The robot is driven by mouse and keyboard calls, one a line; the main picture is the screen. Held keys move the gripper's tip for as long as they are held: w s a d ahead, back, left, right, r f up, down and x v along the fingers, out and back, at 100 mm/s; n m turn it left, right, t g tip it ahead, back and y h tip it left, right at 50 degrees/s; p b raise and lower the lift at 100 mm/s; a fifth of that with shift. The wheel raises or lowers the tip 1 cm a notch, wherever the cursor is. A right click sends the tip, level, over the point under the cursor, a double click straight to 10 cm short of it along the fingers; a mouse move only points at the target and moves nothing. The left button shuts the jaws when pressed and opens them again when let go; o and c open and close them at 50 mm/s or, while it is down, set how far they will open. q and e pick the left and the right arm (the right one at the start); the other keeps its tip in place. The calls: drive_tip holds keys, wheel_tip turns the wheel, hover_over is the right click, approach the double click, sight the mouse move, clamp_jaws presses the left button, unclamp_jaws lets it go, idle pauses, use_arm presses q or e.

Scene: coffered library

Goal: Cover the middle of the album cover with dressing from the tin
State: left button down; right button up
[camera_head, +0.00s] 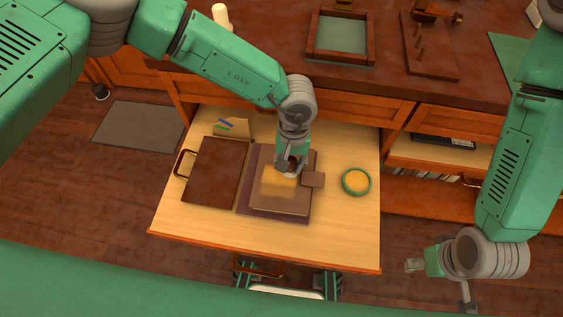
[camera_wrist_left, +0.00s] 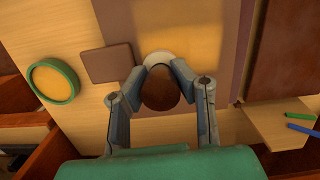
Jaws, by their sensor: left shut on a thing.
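The album cover (camera_head: 280,205) lies flat and brown on a purplish mat on the pull-out board. A yellowish smear of dressing (camera_head: 277,186) covers part of its middle; it also shows in the left wrist view (camera_wrist_left: 200,35). My left gripper (camera_head: 290,165) is shut on a dark brown, rounded applicator (camera_wrist_left: 160,95) with a pale pad edge, over the far part of the cover. I cannot tell if the pad touches. The green-rimmed tin (camera_head: 356,181) of yellow dressing stands open to the right; it shows left in the wrist view (camera_wrist_left: 52,81). My right gripper (camera_head: 415,265) hangs at lower right, its opening unclear.
A small brown square piece (camera_head: 313,179) lies between the cover and tin. A dark brown handled panel (camera_head: 217,172) lies left. Coloured sticks (camera_head: 225,124) sit behind it. The desk above holds a framed tray (camera_head: 341,36) and a wooden stand (camera_head: 430,45). The board's front strip is clear.

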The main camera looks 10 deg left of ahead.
use_arm(q)
drive_tip(key=shift+d, duration=0.5)
drive_tip(key=shift+w+f+b, duration=0.1)
drive_tip(key=shift+w+b, duration=0.45)
drive_tip(key=shift+w, duration=0.3)
drive_tip(key=shift+a+r+p, duration=0.2)
drive_tip(key=shift+a+p, duration=0.7)
drive_tip(key=shift+a, duration=0.8)
drive_tip(key=shift+w+a+f+p, duration=0.15)
drive_tip(key=shift+a+p, duration=0.65)
drive_tip(key=shift+a, duration=1.8)
wheel_tip(320, 180, up, 6)
drive_tip(key=p, duration=0.4)
drive_tip(key=shift+p, duration=0.35)
wheel_tip(320, 180, up, 3)
drive_tip(key=shift+r+p, duration=0.1)
drive_tip(key=shift+p, duration=1.15)
